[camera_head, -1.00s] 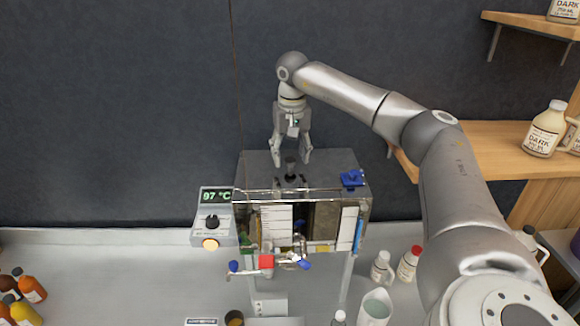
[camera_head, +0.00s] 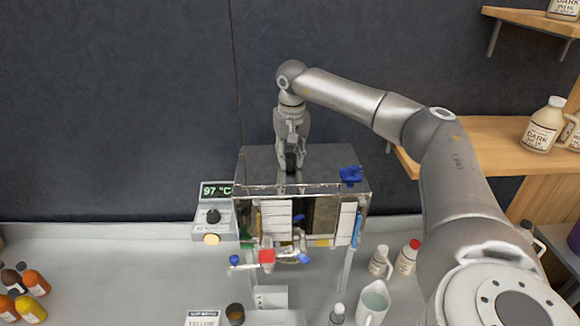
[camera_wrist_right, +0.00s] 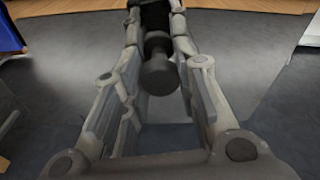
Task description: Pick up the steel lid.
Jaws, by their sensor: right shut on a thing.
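The steel lid (camera_head: 260,163) lies flat on top of the boxy metal evaporator in the head view, with a dark upright knob (camera_head: 291,162) at its middle. My right gripper (camera_head: 291,166) points down from above and is shut on the knob. In the right wrist view, the dark rounded knob (camera_wrist_right: 158,72) sits between the two fingers of the right gripper (camera_wrist_right: 156,18), over a grey surface. The fingers partly hide the knob in the head view. My left gripper is not in view.
A temperature display (camera_head: 217,190) reads 97 °C left of the evaporator. A blue object (camera_head: 351,174) sits on its top right corner. Valves (camera_head: 267,257) stick out in front. A jug (camera_head: 373,303) and bottles stand on the counter. Wooden shelves (camera_head: 470,135) are at right.

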